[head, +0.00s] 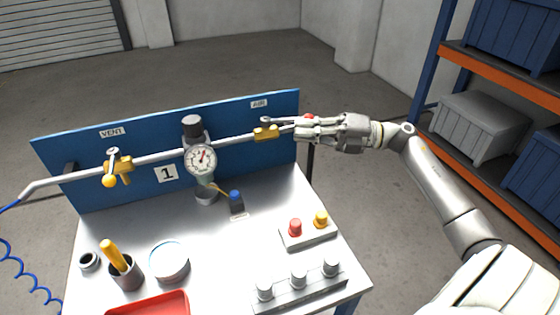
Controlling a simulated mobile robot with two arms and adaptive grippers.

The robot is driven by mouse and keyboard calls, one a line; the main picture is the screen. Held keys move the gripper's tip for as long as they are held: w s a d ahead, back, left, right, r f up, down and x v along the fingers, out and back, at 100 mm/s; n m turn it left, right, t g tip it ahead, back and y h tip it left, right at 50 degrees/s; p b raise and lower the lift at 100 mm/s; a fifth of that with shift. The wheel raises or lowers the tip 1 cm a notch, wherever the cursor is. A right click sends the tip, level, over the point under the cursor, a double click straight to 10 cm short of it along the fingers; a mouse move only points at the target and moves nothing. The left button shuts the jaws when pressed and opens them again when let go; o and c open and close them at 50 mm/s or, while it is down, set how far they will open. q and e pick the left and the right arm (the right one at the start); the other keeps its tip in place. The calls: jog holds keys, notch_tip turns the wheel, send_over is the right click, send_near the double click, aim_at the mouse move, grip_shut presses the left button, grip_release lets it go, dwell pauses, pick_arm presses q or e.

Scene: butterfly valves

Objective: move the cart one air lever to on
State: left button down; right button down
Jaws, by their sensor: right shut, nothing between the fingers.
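Cart one (255,195) is a metal-topped cart with a blue back panel marked 1, VENT and AIR. The brass air valve (266,133) sits on the pipe under the AIR sign (259,103). Its grey air lever (284,121) points right, roughly along the pipe, and ends in a red knob (309,116) partly hidden behind my right gripper. My right gripper (299,129) is shut and empty at the lever's knob end. I cannot tell whether it touches the lever. My left gripper is out of view.
The vent valve (120,168) with a yellow knob and a pressure gauge (201,160) are on the same pipe. A button box (308,236), a cup with a yellow-handled tool (127,273) and a red tray (150,304) are on the cart. A shelf (480,58) stands at right.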

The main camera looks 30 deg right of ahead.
jog(key=shift+w+d+n+g+y+b, duration=0.4)
jog(key=shift+w+d+g+b, duration=0.15)
jog(key=shift+b, duration=0.5)
jog(key=shift+w, duration=0.15)
jog(key=v, duration=1.2)
